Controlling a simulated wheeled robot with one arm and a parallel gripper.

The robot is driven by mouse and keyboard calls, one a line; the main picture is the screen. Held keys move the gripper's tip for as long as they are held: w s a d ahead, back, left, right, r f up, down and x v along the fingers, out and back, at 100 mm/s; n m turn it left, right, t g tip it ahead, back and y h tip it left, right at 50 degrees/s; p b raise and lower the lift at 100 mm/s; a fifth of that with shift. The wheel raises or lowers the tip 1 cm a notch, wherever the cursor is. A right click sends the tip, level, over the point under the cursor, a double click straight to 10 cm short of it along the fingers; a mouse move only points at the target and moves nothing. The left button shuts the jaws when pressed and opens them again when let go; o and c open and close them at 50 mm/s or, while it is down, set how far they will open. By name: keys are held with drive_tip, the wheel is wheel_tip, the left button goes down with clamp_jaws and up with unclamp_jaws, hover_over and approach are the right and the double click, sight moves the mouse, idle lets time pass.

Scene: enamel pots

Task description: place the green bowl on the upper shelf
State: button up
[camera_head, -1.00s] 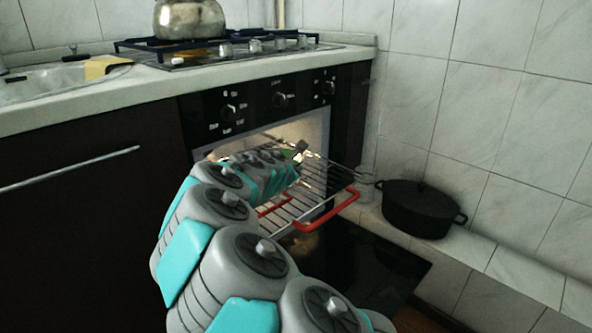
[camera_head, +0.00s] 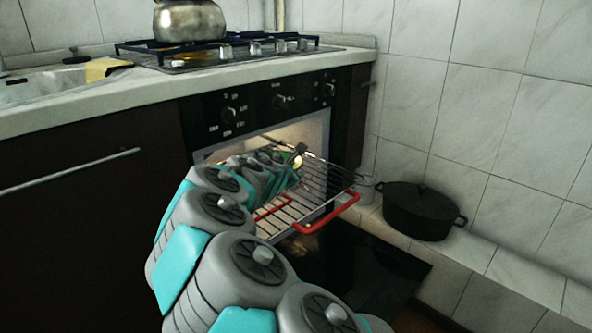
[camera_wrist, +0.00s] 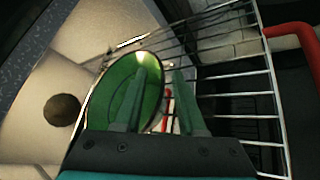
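The green bowl (camera_wrist: 148,88) shows in the wrist view with its inside facing the camera. My gripper (camera_wrist: 160,74) has its fingers apart, one in front of the bowl's inside and the other just past its right rim. The near rim lies between the fingers, and I see a gap beside it. In the head view my gripper is mostly hidden behind my arm at the oven mouth. The upper shelf (camera_head: 318,187) is a wire rack with a red front bar, pulled partly out. I cannot tell whether the bowl touches its wires.
The oven (camera_head: 262,112) is open, and its dark door (camera_head: 375,275) is folded down. A second red bar (camera_head: 271,207) shows lower down. A black lidded pot (camera_head: 420,210) stands on the ledge to the right. A kettle (camera_head: 189,20) stands on the hob above.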

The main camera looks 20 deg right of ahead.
drive_tip(key=v, duration=1.1)
drive_tip(key=shift+p, duration=0.45)
drive_tip(key=shift+s+r, duration=0.1)
